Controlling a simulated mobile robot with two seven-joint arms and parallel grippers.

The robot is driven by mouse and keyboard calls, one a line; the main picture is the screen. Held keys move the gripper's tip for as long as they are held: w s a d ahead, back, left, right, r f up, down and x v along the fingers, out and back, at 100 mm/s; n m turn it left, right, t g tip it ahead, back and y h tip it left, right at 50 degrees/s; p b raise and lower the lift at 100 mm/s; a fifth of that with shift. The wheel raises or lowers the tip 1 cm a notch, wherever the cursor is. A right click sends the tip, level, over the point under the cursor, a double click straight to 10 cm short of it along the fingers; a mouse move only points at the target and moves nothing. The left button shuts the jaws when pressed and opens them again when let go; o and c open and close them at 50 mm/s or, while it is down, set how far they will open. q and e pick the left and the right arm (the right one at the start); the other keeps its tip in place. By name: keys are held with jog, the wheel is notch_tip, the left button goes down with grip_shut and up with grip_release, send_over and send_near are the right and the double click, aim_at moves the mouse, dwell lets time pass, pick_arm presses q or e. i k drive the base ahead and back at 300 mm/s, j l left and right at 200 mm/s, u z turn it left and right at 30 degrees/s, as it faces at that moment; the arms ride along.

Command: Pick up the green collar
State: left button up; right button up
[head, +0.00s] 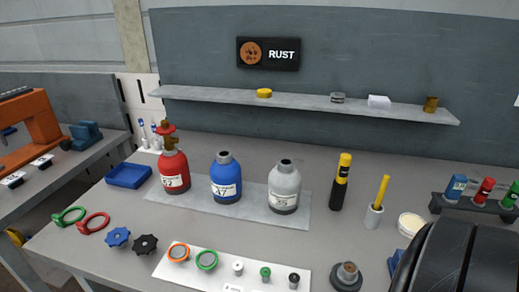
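A green ring (206,260), which looks like the green collar, lies flat on a white board (166,267) at the front of the table. It is just right of a similar orange ring (179,253), apart from it. A second green ring (70,216), with a small tab, lies at the table's left edge beside a red one (93,222). Neither of my grippers shows in the head view. Nothing is holding any of the rings.
Small fittings share the board. Red (173,171), blue (226,179) and grey (284,186) cylinders stand behind on a grey mat. Blue (118,237) and black (145,244) knobs lie left of the board. A large dark rounded shape (455,262) hides the front right corner.

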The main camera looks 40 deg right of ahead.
aim_at(58, 219)
jog(key=z, duration=1.65)
jog(key=u, duration=1.65)
jog(key=z, duration=0.35)
jog(key=i+j+z, duration=0.15)
jog(key=z, duration=0.2)
jog(key=i+j+z, duration=0.15)
jog(key=j+z, duration=0.55)
jog(key=i+j+z, duration=0.1)
jog(key=j+z, duration=0.25)
